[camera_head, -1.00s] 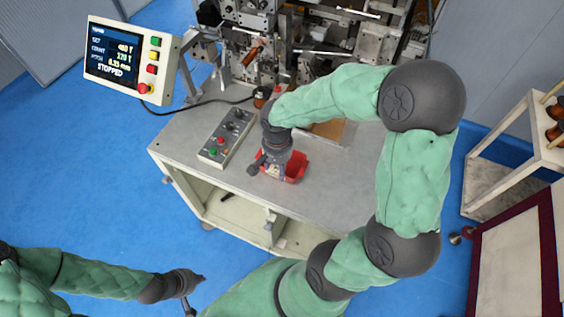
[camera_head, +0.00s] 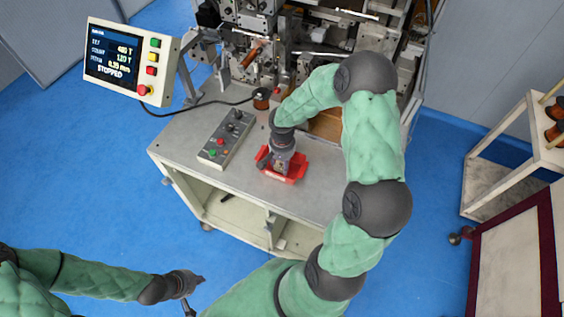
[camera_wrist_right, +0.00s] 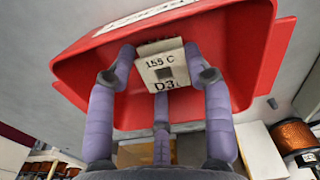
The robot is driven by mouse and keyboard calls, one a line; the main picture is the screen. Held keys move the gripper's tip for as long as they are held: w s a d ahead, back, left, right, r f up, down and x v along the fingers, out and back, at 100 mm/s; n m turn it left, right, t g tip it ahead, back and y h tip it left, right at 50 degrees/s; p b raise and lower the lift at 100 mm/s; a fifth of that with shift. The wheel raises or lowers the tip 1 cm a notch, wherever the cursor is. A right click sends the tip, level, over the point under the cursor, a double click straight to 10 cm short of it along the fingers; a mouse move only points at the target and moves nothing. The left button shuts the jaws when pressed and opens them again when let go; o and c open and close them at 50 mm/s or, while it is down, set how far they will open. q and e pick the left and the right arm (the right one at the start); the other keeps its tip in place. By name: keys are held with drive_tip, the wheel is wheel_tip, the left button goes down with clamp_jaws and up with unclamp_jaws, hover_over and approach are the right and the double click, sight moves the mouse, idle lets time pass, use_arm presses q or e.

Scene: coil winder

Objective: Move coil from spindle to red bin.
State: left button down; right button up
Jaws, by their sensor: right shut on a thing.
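The coil (camera_wrist_right: 163,68) shows in the right wrist view as a pale block with a square hole, marked "155 C" and "D3". My right gripper (camera_head: 280,168) is shut on it, with purple-grey fingers around it in the wrist view (camera_wrist_right: 163,85). The red bin (camera_head: 295,178) sits on the grey bench, and the gripper is over it. In the wrist view the bin's red wall (camera_wrist_right: 262,50) surrounds the coil; whether they touch I cannot tell. My left gripper (camera_head: 195,292) is low at the left, away from the bench, fingers apart and empty. The spindle is hard to make out.
The winding machine (camera_head: 300,40) stands at the back of the bench (camera_head: 205,185). A button box (camera_head: 226,140) is left of the bin, and a copper spool (camera_head: 262,98) stands behind it. A control screen (camera_head: 128,60) is at upper left. A spool rack (camera_head: 515,150) is at right.

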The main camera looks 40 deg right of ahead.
drive_tip(key=shift+f, duration=0.1)
drive_tip(key=o, duration=0.8)
drive_tip(key=shift+o, duration=0.2)
drive_tip(key=shift+r, duration=0.45)
wheel_tip(320, 180, up, 11)
drive_tip(key=shift+r, duration=0.2)
